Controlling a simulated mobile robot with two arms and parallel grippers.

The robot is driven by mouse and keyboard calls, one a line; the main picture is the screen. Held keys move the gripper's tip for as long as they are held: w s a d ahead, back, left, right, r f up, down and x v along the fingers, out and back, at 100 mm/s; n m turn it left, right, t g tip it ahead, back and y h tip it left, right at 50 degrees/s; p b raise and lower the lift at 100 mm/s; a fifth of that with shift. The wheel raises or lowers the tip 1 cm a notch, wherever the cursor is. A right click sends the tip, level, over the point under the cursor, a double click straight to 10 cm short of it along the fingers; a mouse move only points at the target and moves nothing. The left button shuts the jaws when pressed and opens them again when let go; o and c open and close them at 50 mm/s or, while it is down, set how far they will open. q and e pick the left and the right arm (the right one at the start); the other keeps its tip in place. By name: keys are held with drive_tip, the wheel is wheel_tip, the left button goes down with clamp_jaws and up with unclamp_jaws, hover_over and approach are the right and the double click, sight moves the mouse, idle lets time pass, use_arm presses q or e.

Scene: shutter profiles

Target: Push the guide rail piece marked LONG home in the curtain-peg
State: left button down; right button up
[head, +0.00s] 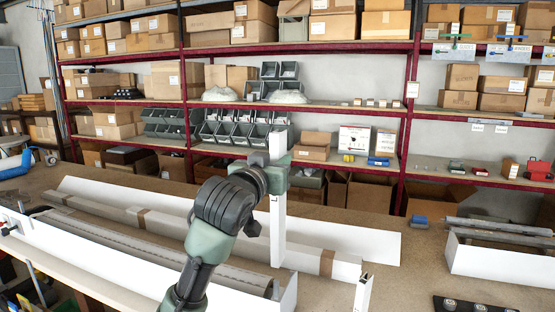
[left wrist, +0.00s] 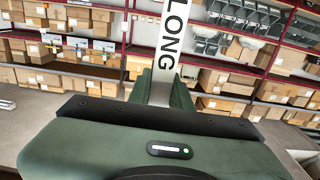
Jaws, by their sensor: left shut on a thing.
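The guide rail piece (head: 278,235) is a tall, narrow white strip standing upright near the middle of the head view. In the left wrist view, the guide rail piece (left wrist: 172,45) shows the black letters LONG. My left gripper (head: 277,180) is shut on it partway up its length, with rail showing above and below. Its lower end is in front of the long cartons, and I cannot tell whether it touches anything. A short white upright post (head: 362,292) with a dark top stands at the bottom right of it; I cannot tell whether this is the curtain-peg. My right gripper is not in view.
Long white open boxes (head: 345,236) and wrapped long profiles (head: 110,218) lie across the bench. Another white box (head: 500,262) with grey bars is at the right. A dark tray (head: 470,305) lies at the front right. Shelves of cartons stand behind. Bare bench (head: 410,285) shows between the boxes.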

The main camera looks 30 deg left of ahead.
sight(274, 209)
use_arm(q)
drive_tip(key=shift+f+b, duration=0.95)
drive_tip(key=shift+f, duration=0.8)
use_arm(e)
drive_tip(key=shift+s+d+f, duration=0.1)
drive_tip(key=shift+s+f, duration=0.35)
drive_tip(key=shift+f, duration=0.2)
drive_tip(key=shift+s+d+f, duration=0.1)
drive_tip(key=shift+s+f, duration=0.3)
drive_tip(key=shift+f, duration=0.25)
use_arm(q)
drive_tip(key=shift+p, duration=0.3)
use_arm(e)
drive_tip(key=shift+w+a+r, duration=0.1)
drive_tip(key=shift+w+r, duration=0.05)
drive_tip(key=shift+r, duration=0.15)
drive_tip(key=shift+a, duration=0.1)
use_arm(q)
drive_tip(key=shift+p, duration=0.4)
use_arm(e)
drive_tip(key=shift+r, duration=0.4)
